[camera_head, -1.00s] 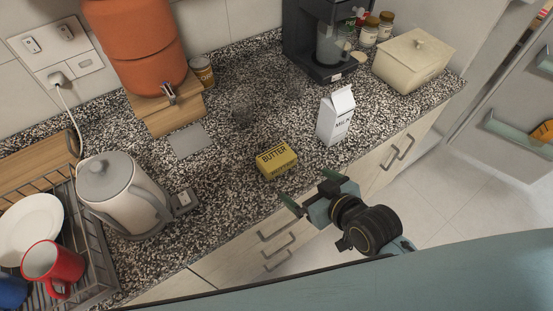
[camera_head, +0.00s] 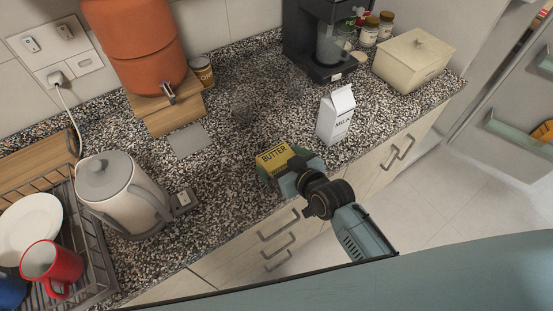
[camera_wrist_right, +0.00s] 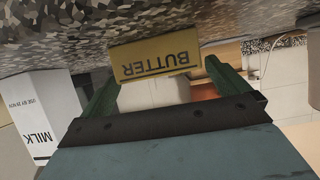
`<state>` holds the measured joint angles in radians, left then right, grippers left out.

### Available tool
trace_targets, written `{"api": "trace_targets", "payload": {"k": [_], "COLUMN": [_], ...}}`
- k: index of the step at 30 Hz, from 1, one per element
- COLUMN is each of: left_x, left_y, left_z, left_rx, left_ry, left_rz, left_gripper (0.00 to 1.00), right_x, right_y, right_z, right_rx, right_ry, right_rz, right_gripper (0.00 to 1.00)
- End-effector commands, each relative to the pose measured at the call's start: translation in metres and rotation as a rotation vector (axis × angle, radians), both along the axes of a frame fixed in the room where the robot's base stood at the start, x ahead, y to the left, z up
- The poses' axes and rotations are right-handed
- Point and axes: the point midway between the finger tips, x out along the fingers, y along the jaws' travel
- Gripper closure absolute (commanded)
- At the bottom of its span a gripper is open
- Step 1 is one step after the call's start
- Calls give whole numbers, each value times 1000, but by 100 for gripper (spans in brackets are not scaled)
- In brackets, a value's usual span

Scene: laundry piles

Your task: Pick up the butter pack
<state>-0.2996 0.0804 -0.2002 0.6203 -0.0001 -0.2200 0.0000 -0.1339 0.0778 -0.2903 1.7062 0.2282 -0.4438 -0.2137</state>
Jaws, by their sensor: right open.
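The yellow butter pack (camera_head: 273,157) lies on the speckled counter near its front edge. My right gripper (camera_head: 287,165) is open at the pack, its fingers reaching toward either side of it, and it covers the pack's front right part in the head view. In the right wrist view the butter pack (camera_wrist_right: 155,56) shows upside down between and beyond the two green fingertips (camera_wrist_right: 160,88). I cannot tell whether a finger touches it. My left gripper is not in view.
A milk carton (camera_head: 336,115) stands right of the butter, close to my right gripper. A kettle (camera_head: 122,192) and a dish rack (camera_head: 88,250) with a red mug (camera_head: 52,262) are at the left. A cream box (camera_head: 413,60) stands at the back right. The counter behind the butter is clear.

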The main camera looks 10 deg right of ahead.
Motion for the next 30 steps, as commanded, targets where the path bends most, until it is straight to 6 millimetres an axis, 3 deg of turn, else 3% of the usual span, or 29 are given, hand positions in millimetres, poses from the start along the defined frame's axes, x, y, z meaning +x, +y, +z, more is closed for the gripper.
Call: {"api": "trace_targets", "payload": {"k": [6,16,25,30], "left_x": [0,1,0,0], "left_y": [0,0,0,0], "left_z": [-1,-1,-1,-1], "left_rx": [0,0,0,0], "left_ry": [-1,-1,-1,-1], "left_rz": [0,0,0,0], "left_gripper": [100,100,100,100], "right_x": [24,27,27,28], "right_y": [9,10,10,10], "right_z": [-10,-13,-12,-11], "right_rx": [0,-1,-1,0], "right_ry": [0,0,0,-2], "right_rz": [0,0,0,0], "right_gripper": [0,1,41,44]}}
